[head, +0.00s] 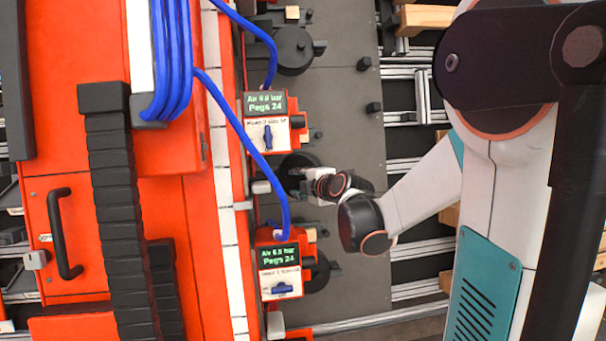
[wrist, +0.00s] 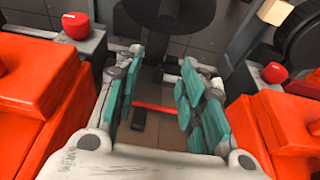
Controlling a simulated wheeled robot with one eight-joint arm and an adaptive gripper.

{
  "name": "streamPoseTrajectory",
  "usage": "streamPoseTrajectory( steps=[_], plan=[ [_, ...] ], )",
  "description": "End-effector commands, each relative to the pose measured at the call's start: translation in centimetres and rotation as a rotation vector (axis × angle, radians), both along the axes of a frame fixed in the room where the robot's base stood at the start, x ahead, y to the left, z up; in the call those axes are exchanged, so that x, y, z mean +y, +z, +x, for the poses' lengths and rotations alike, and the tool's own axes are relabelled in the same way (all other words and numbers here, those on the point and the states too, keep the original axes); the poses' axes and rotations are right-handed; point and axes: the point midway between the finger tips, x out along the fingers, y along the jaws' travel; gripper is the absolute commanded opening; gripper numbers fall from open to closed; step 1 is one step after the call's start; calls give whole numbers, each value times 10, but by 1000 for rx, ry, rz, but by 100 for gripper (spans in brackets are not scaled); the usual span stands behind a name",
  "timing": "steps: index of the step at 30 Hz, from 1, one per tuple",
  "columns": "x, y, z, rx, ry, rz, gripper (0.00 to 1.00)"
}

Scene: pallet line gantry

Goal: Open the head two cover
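Two orange head units with green-lettered displays stand along the orange gantry in the head view, an upper one (head: 298,139) and a lower one (head: 308,236). Their small labels are too blurred to tell surely which is head two. The upper unit's blue lever (head: 267,137) stands upright in the picture; the lower unit's (head: 283,288) lies across. I cannot make out a cover for certain. My gripper (head: 306,184) is between the two units. In the wrist view its teal-padded fingers (wrist: 156,98) are apart, with nothing gripped. A thin red bar (wrist: 158,107) shows beyond them.
Orange housings with red knobs (wrist: 76,25) (wrist: 275,72) flank my gripper closely in the wrist view. A dark round disc (wrist: 170,12) is ahead. Blue hoses (head: 240,125) hang by the units. A black door handle (head: 62,234) is at left.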

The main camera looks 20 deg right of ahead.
Motion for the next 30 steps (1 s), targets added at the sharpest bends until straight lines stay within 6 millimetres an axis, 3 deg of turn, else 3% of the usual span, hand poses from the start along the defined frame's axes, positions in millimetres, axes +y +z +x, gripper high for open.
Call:
streamPoseTrajectory(
  steps=[30],
  plan=[
    [-66, 23, -56, 0, -3, 1, 37]
  ],
)
